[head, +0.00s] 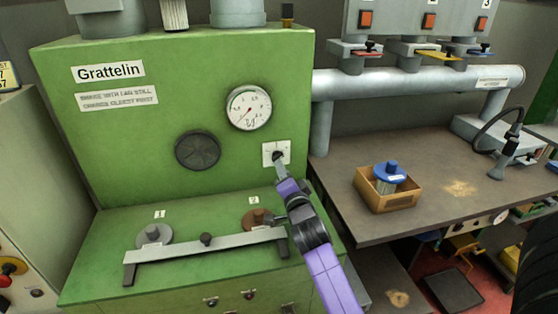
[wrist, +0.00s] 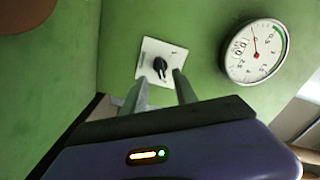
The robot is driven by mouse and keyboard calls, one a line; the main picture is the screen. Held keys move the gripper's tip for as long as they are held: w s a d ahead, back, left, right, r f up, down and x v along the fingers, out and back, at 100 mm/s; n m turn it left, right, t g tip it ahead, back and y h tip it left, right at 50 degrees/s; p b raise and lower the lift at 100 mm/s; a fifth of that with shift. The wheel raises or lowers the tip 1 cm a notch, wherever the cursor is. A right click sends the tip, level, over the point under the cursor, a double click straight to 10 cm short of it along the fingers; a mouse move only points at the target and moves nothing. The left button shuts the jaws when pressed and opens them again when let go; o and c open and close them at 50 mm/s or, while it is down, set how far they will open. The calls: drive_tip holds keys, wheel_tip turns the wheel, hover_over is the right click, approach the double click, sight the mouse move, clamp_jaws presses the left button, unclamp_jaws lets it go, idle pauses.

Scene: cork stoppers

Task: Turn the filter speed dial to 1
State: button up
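A small black dial (head: 279,157) sits on a square white plate on the upright green front of the machine. In the wrist view the dial (wrist: 160,66) shows with its plate, but the marks on the plate are too small to read. My gripper (head: 279,169) is just below and in front of the dial, partly covering it in the head view. In the wrist view my gripper (wrist: 160,77) is open, with one finger to each side of the black knob. A gap shows between knob and fingers; I cannot tell how far the tips are from the plate.
A round white gauge (head: 249,108) is above the dial and a dark round cover (head: 198,151) to its left. Below, a grey bar (head: 205,257) crosses the green ledge. A brown table (head: 445,200) with a cardboard box (head: 388,201) stands at the right.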

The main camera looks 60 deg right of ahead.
sight(278, 156)
drive_tip(key=p+x, duration=0.1)
drive_tip(key=x, duration=0.4)
drive_tip(key=shift+w+d+p, duration=0.2)
drive_tip(key=shift+d+p, duration=0.05)
drive_tip(key=shift+p, duration=0.1)
clamp_jaws()
